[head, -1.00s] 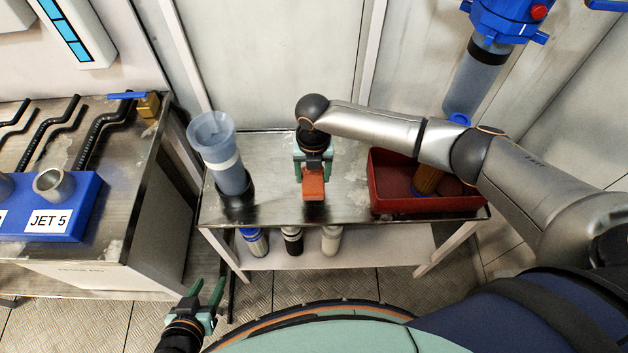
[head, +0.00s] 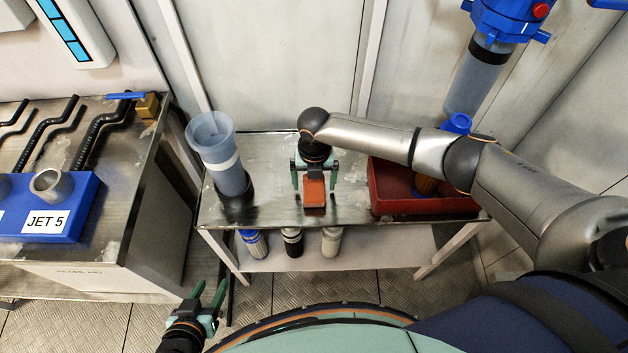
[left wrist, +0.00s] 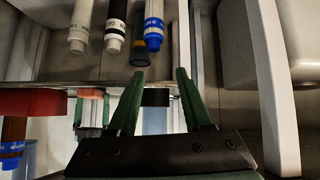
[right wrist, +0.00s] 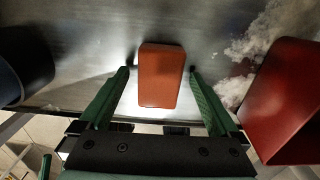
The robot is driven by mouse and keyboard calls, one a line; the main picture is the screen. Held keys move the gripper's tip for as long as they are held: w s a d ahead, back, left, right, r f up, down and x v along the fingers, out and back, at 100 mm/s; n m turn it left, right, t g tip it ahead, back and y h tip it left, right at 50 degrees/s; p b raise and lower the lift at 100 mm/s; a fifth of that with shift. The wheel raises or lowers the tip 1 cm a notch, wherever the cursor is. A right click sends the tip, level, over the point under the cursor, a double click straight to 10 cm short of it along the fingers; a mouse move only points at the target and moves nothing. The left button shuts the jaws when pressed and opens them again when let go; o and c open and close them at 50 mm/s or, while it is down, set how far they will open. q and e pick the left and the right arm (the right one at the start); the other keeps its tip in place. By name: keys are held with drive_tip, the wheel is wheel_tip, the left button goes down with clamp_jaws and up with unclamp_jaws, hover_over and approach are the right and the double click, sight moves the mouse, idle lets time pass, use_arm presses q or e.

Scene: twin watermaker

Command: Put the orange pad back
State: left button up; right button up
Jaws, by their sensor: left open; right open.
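The orange pad (head: 314,193) rests on the metal bench top near its front edge, in the middle. My right gripper (head: 314,178) is open above and around it. In the right wrist view the pad (right wrist: 161,76) lies between the two spread green fingers (right wrist: 160,88), with a gap on each side. My left gripper (head: 212,294) is open and empty, low at the left in front of the bench. Its open fingers also show in the left wrist view (left wrist: 160,88).
A red bin (head: 400,207) stands on the bench at right, with an orange-brown cartridge in it. A blue-grey cylinder with a funnel top (head: 226,170) stands at left. Several cartridges (head: 292,241) stand on the lower shelf. A blue JET 5 block (head: 55,215) is further left.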

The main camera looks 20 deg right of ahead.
sight(314, 185)
wheel_tip(314, 185, up, 11)
drive_tip(key=p, duration=0.2)
drive_tip(key=s+a+f+m+t+y, duration=0.4)
drive_tip(key=s+a+f+m+y, duration=0.3)
drive_tip(key=a+m, duration=0.6)
drive_tip(key=s+d+f+m+t+h, duration=0.1)
drive_tip(key=s+d+m+t+h, duration=0.1)
drive_tip(key=s+d+m, duration=0.4)
drive_tip(key=s+d+f+m+t+h, duration=0.2)
drive_tip(key=s+d+m, duration=0.3)
drive_tip(key=d+m, duration=0.3)
drive_tip(key=m+t, duration=0.1)
drive_tip(key=m, duration=0.2)
drive_tip(key=shift+s+d+f+m+h, duration=0.25)
drive_tip(key=shift+s+d+m+h, duration=0.05)
drive_tip(key=shift+s+d, duration=0.1)
